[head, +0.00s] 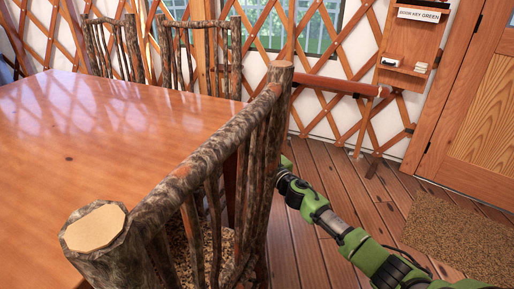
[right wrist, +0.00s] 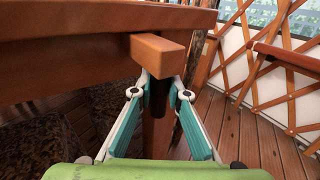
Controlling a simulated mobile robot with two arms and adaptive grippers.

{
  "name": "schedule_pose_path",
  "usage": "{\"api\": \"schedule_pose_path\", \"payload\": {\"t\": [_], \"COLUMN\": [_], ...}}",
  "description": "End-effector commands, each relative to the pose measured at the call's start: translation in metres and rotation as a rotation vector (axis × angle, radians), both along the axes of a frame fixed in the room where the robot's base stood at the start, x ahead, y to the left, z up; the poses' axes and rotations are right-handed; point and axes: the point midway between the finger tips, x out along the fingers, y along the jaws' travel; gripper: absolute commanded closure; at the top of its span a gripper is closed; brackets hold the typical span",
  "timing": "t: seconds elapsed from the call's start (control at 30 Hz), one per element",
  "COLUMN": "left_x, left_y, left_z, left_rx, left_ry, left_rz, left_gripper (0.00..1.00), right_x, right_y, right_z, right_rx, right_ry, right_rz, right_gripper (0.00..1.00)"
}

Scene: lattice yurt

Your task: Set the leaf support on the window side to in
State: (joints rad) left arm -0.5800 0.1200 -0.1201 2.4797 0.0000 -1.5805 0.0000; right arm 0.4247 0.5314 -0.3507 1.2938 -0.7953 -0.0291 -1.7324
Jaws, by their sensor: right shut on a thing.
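In the right wrist view a square-ended orange wooden bar, the leaf support (right wrist: 160,54), sticks out from under the edge of the table (right wrist: 60,48). A dark peg-like piece (right wrist: 160,98) shows just below the bar. My right gripper (right wrist: 163,86) is shut on this piece under the bar's end; the exact contact is partly hidden. In the head view the table top (head: 90,120) fills the left. My right gripper is mostly hidden behind the near log chair there. My left gripper is not in view.
The near log chair (head: 180,185) stands between the head camera and my right gripper. Two more log chairs (head: 112,45) (head: 200,50) stand at the far side, by the window (head: 300,25). A shelf (head: 405,72) and door (head: 475,110) are at right. Floor (head: 350,175) beside the table is clear.

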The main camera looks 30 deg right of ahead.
Motion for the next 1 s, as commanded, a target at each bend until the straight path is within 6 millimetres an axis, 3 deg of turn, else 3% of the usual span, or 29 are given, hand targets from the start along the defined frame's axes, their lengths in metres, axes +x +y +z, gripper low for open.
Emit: {"api": "schedule_pose_path", "payload": {"t": [0.17, 0.2, 0.23, 0.27, 0.67, 0.87, 1.0], "left_x": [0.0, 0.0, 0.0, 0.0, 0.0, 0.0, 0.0], "left_y": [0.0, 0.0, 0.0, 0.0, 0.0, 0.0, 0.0], "left_z": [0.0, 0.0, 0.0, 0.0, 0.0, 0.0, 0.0], "left_rx": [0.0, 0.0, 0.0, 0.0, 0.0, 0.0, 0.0], "left_ry": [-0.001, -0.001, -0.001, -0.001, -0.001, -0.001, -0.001], "left_rz": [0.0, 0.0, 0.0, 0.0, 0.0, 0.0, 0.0], "left_gripper": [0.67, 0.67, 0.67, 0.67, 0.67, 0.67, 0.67], "right_x": [0.0, 0.0, 0.0, 0.0, -0.003, -0.026, -0.053], "right_y": [-0.001, -0.001, -0.001, -0.001, -0.002, -0.004, -0.007], "right_z": [-0.001, -0.001, -0.001, -0.001, 0.0, -0.002, -0.002], "right_rx": [-0.001, -0.001, -0.001, -0.002, -0.002, -0.004, -0.004], "right_ry": [0.002, 0.002, 0.002, 0.001, 0.0, 0.003, 0.004], "right_rz": [-0.002, -0.002, -0.002, -0.002, -0.001, 0.0, 0.001], "right_gripper": [1.0, 0.77, 0.69, 0.68, 0.68, 0.68, 0.68]}}
